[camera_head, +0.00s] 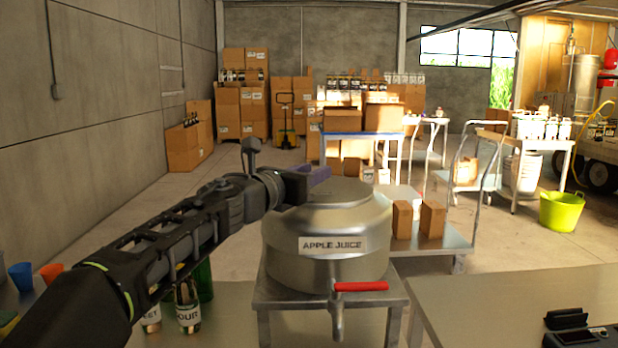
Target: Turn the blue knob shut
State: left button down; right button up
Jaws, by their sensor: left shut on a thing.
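My left arm reaches in from the lower left. Its gripper (300,184) is at the upper left rim of a steel vessel labelled "APPLE JUICE" (285,240) and is shut on a purple-blue piece (320,176), seemingly the blue knob. The gripper hides part of this piece, and I cannot tell what it is fixed to. The vessel stands on a metal stand (275,295). A tap (337,312) with a red lever (360,287) is on its front; the lever points right. My right gripper is not in view.
Labelled bottles (188,308) stand under my left arm, with blue (21,276) and orange (51,272) cups at the left edge. A metal table (530,300) fills the lower right. Cartons (432,219) on a low cart stand behind the vessel.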

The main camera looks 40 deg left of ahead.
pick_arm(q)
jog(key=shift+d+m+h, duration=0.25)
jog(key=shift+m+h, duration=0.75)
jog(key=shift+h, duration=0.6)
jog(key=c, duration=1)
grip_release()
jog(key=s, duration=0.5)
jog(key=s+a+b, duration=0.1)
jog(key=s, duration=0.1)
jog(key=shift+s, duration=0.4)
